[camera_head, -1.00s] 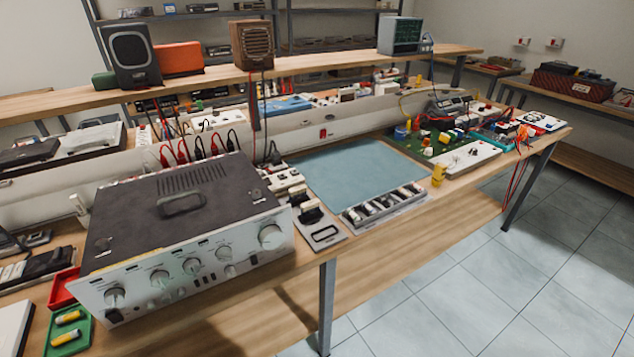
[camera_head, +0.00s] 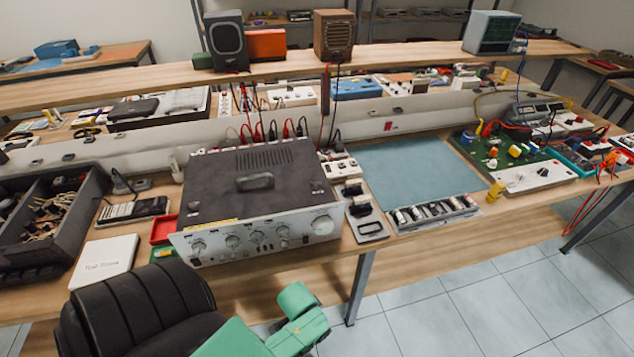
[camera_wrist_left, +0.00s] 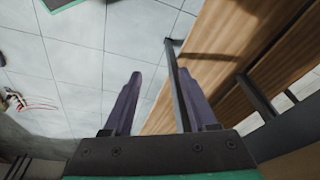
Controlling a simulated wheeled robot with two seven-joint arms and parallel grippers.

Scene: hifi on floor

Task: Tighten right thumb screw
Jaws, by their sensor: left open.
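A dark-topped hi-fi amplifier (camera_head: 218,205) with a silver front panel (camera_head: 258,238) stands on the wooden bench in the head view. A small dark round spot (camera_head: 317,185) at the right of its top may be the right thumb screw; it is too small to tell. A similar spot (camera_head: 194,205) is at the left. My left gripper (camera_wrist_left: 160,82) shows in the left wrist view, open and empty, over the tiled floor beside a wooden edge. It is away from the amplifier, which that view does not show. My right gripper is in neither current view.
A white box (camera_head: 105,262), red tray (camera_head: 164,229) and dark crate (camera_head: 45,225) lie left of the amplifier. A blue mat (camera_head: 405,168) lies right. Tiled floor (camera_head: 470,310) is open at right.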

